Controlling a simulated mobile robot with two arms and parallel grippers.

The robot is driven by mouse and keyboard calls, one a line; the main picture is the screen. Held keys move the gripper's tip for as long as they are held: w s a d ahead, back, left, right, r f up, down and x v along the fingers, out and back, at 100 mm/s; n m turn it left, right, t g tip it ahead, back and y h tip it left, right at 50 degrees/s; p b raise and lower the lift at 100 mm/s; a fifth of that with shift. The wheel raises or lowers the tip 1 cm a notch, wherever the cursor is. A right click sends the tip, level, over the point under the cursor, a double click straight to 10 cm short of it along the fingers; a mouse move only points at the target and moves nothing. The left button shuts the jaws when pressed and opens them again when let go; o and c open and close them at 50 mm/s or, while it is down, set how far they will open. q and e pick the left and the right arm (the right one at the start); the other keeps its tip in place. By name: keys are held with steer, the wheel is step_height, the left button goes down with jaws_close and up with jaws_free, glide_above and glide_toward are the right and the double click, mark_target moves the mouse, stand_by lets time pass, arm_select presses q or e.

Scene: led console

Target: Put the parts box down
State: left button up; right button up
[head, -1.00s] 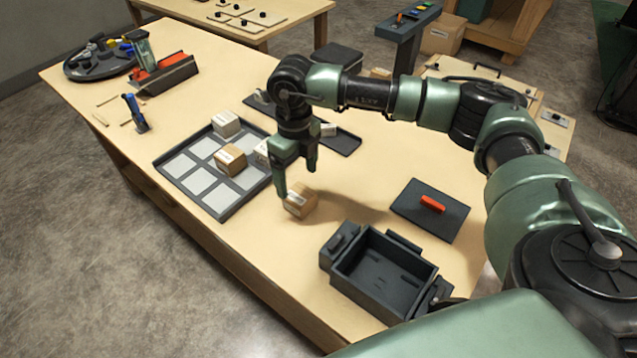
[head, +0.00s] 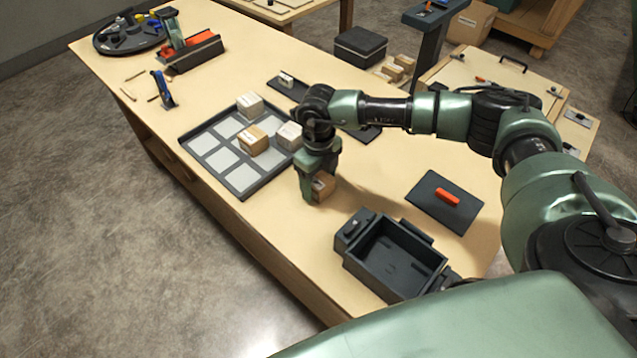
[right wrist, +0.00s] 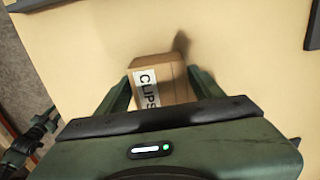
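The parts box, a small brown cardboard box (head: 323,185), stands at table level between the dark tray and the black bin. In the right wrist view the box (right wrist: 163,80) carries a white label reading "CLIPS". My right gripper (head: 316,190) points straight down around it, one finger on each side. The far finger is hidden in the head view. My left gripper does not show in the head view.
A dark tray (head: 243,190) with pale squares and several boxes lies left of the gripper. A black bin (head: 350,264) stands near the front, and a dark lid with a red handle (head: 447,197) lies to the right. Bare table (head: 285,225) shows in front of the gripper.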

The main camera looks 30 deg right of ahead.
mark_target(318, 179)
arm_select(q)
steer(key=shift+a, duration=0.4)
arm_select(e)
steer(key=c, duration=1.2)
